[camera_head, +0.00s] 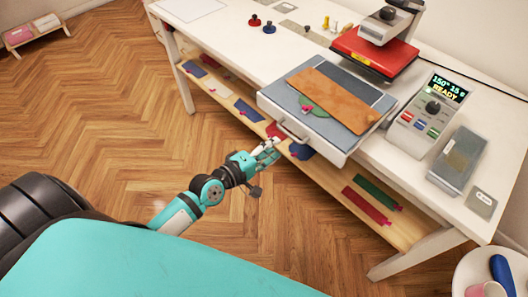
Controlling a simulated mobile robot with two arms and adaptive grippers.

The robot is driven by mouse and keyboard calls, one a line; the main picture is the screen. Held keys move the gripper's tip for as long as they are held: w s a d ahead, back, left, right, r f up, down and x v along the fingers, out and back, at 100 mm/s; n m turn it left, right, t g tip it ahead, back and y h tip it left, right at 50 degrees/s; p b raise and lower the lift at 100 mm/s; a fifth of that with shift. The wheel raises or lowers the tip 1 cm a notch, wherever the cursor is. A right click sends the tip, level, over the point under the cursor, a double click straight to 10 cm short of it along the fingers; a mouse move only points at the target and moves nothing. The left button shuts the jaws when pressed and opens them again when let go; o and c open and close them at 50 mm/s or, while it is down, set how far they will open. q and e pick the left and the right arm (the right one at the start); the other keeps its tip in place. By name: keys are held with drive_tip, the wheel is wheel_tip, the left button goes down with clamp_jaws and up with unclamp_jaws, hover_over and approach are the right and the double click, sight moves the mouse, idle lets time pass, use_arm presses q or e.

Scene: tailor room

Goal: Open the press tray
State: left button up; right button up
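The press tray (268,99) is a white drawer-like tray with a grey bed, and its front hangs over the table's front edge. It lies clear in front of the red press head (372,52). An orange-brown pad (335,98) and a green piece of cloth (314,108) lie on the bed. A metal handle (291,133) is on the tray's front. My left gripper (270,149) is just below and left of the handle. Whether its fingers touch the handle, or are open or shut, is unclear. My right gripper is out of view.
A control box (427,117) reading "READY" stands right of the tray, beside a grey box (458,158). A lower shelf (335,184) with folded cloths runs under the table (225,55). A round side table (463,280) is at bottom right.

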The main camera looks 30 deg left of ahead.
use_arm(q)
drive_tip(key=shift+v, duration=1.5)
drive_tip(key=shift+f, duration=0.1)
drive_tip(key=s+a+f+m+g+y, duration=0.15)
drive_tip(key=s+f, duration=0.25)
drive_tip(key=f, duration=0.7)
drive_tip(key=s+a+f+m+g+y+b, duration=0.1)
drive_tip(key=s+a+f+m+g, duration=0.2)
drive_tip(key=f, duration=0.8)
drive_tip(key=s+f+m+g+y, duration=0.25)
drive_tip(key=s+f, duration=0.25)
drive_tip(key=f, duration=0.5)
drive_tip(key=s+f+m+g, duration=0.2)
drive_tip(key=s+f, duration=0.3)
drive_tip(key=s, duration=0.3)
drive_tip(key=s+d+f+m+g+b, duration=0.1)
drive_tip(key=s+f+m, duration=0.3)
drive_tip(key=s, duration=0.5)
drive_tip(key=s+f+m+g, duration=0.3)
drive_tip(key=s+f, duration=0.4)
drive_tip(key=s, duration=0.2)
drive_tip(key=shift+d+m+g, duration=0.3)
